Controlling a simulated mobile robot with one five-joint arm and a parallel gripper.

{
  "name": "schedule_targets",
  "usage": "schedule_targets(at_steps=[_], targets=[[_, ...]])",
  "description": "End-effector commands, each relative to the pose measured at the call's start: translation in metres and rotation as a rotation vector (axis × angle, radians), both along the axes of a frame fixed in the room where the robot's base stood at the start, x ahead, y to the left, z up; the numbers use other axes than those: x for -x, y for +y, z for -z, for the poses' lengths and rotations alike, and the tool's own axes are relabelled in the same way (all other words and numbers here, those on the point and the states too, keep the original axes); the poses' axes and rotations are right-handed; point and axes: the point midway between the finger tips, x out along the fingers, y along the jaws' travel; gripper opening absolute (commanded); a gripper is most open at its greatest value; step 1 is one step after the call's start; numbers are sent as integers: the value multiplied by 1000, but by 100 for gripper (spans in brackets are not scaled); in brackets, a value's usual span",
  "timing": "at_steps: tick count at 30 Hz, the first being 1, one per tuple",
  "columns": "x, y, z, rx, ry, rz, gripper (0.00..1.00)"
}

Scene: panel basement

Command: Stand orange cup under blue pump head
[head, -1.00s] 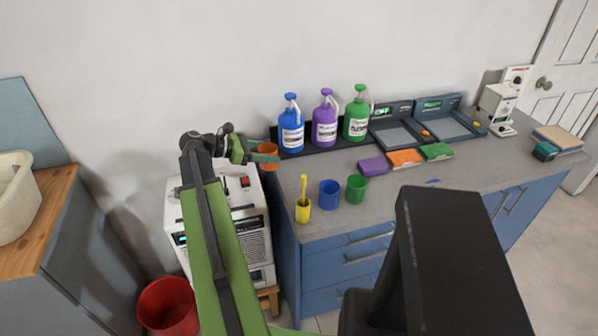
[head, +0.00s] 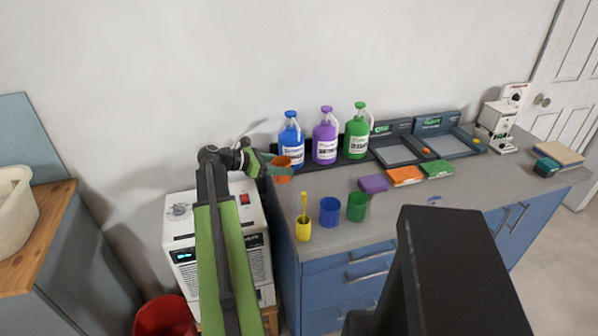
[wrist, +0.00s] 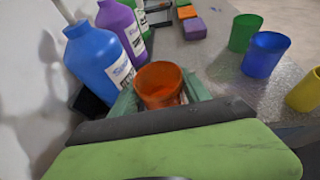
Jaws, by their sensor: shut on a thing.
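The orange cup (head: 282,169) is held upright in my gripper (head: 276,170), at the left end of the counter in the head view. In the wrist view the orange cup (wrist: 160,84) sits between the two greenish fingers, its open mouth showing. The blue pump bottle (head: 291,140) stands against the wall just behind the cup. Its blue pump head (head: 291,114) is on top, with a pale spout tube curving to the right. The blue bottle also shows in the wrist view (wrist: 98,62), left of the cup. Whether the cup's base touches anything is hidden.
A purple bottle (head: 325,138) and a green bottle (head: 357,134) stand right of the blue one. A yellow cup (head: 303,231), a blue cup (head: 329,211) and a green cup (head: 357,207) stand nearer the front edge. Counter between cups and bottles is clear.

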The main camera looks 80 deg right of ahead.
Motion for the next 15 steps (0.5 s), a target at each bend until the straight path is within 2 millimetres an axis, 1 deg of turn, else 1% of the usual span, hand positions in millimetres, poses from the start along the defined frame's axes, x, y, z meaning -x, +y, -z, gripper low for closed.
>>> schedule_targets(at_steps=[1,3,6,9,15], targets=[[13,-7,0,-1,0,4,6],[26,-16,0,0,0,3,6],[39,-24,0,0,0,1,6],[45,-28,0,0,0,1,6],[48,-29,0,0,0,0,6]])
